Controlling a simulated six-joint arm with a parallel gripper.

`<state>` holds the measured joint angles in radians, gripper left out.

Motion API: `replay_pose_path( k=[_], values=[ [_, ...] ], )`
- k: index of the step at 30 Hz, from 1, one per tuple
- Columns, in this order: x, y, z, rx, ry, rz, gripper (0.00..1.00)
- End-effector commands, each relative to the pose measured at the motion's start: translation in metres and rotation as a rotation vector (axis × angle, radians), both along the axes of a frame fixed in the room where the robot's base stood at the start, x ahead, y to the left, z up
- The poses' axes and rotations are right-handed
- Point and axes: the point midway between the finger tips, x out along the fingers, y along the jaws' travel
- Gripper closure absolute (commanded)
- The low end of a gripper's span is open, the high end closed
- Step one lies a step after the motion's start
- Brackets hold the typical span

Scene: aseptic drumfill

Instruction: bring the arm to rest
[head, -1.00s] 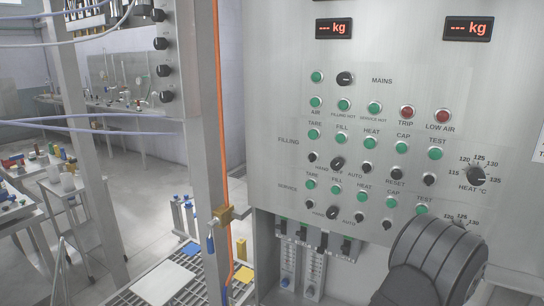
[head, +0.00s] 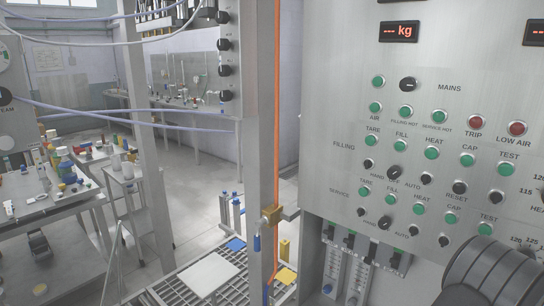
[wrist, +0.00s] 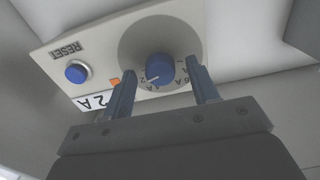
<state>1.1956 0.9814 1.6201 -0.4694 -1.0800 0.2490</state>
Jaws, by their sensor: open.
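My gripper (wrist: 162,92) shows in the wrist view with its two blue fingers apart. A blue knob (wrist: 159,68) on a round grey dial stands between and just beyond the fingertips. I cannot tell whether either finger touches it. My gripper is not visible in the head view; only a dark rounded part of my arm shows at the lower right there.
In the wrist view, a blue RESET button (wrist: 76,72) and a "2A" label (wrist: 92,102) sit left of the knob. The head view shows a control panel (head: 340,110), a steel post (head: 258,120), a floor grating (head: 160,290) and a cluttered bench (head: 50,200).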

Motion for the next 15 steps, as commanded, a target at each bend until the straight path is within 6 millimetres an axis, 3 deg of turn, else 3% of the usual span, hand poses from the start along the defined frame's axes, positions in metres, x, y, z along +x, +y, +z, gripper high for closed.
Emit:
replay_pose_path(
  k=[15],
  values=[
    [-0.069,0.068,0.000,0.004,0.001,-0.003,0.46]
  ],
)
